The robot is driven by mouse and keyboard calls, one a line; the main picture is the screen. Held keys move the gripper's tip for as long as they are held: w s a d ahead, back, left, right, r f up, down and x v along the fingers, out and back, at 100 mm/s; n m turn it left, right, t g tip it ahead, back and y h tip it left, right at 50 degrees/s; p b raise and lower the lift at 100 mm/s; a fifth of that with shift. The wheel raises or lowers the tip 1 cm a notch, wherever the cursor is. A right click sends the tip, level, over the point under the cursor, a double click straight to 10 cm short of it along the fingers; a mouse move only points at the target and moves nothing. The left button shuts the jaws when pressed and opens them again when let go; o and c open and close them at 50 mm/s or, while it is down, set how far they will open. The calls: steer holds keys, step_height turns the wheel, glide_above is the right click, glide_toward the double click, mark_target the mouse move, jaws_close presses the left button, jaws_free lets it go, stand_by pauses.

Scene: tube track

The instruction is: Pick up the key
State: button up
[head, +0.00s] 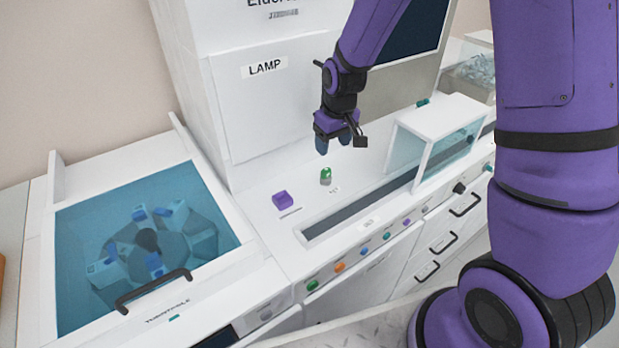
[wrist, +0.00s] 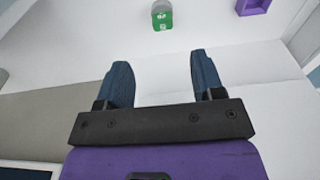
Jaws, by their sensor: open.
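No key shape is plain to see; a small green and grey piece (head: 326,175) standing on the white counter may be the key, but I cannot tell for sure. It also shows in the wrist view, at the top middle, as a green piece (wrist: 162,19) with a white mark and a grey part. My gripper (head: 334,143) is open and empty, above the counter and apart from the green piece. In the wrist view its two blue fingers (wrist: 159,65) are spread, with nothing between them.
A purple block (head: 282,200) sits left of the green piece; it shows hollow in the wrist view (wrist: 253,6). A clear-sided white box (head: 440,135) stands to the right. A dark slot (head: 355,205) runs in front. A blue-lidded centrifuge (head: 145,245) is at left. Wall panels rise behind.

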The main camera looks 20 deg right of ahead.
glide_above(326, 169)
steer(key=s, duration=0.1)
step_height(326, 169, down, 4)
steer(key=shift+s+d+f, duration=0.1)
steer(key=shift+f, duration=0.05)
steer(key=shift+w+f, duration=0.15)
steer(key=shift+f, duration=0.9)
steer(key=shift+w+f, duration=0.2)
steer(key=shift+f, duration=0.9)
steer(key=shift+w+f, duration=0.15)
steer(key=shift+f, duration=0.9)
steer(key=c, duration=1.1)
steer(key=shift+r, duration=0.1)
steer(key=shift+c, duration=0.2)
